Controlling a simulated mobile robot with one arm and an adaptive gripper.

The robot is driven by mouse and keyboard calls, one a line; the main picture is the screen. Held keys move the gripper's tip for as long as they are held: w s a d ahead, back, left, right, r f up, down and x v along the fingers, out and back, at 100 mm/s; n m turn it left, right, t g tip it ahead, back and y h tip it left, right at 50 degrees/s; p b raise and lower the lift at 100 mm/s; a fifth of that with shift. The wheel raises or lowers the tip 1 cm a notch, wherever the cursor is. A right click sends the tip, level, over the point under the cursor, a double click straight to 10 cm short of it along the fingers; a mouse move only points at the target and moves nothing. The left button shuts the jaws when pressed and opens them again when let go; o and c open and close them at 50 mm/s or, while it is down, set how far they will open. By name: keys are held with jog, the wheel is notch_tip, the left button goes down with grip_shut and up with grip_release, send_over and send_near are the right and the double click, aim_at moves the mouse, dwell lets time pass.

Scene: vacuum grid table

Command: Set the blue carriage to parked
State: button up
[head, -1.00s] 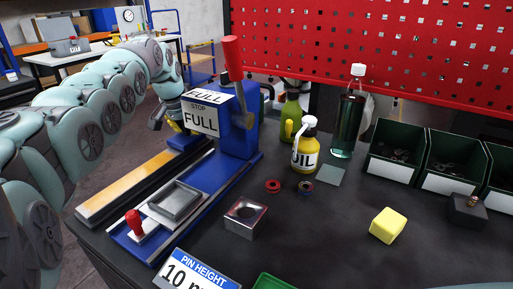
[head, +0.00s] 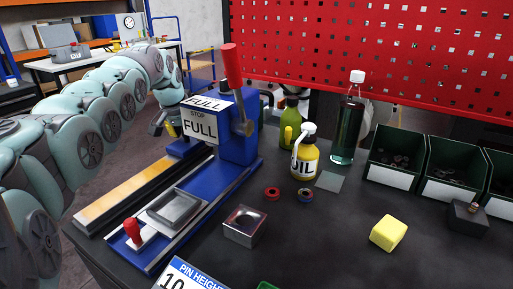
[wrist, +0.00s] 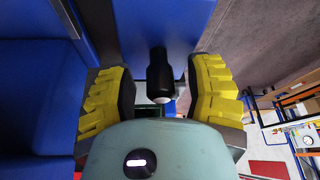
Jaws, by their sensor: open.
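A low blue block, apparently the blue carriage (head: 184,148), sits at the far end of a rail with a yellow-orange top (head: 130,190), partly hidden by the sign. In the wrist view a blue surface (wrist: 185,18) carries a black knob (wrist: 160,75) with a pale tip. My gripper (wrist: 160,95) is open, its yellow pads on either side of the knob with gaps visible. In the head view my gripper (head: 165,128) is above the far end of the rail, partly hidden behind the FULL STOP sign (head: 199,122).
A blue press (head: 238,135) with a red-handled lever (head: 231,65) stands right beside the rail. A red knob (head: 132,230) and grey tray (head: 175,208) are on its base. An oil bottle (head: 304,155), a metal block (head: 244,226) and a yellow cube (head: 388,233) stand right.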

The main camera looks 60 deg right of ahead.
aim_at(181, 147)
jog(key=v, duration=1.2)
jog(key=shift+d, duration=0.1)
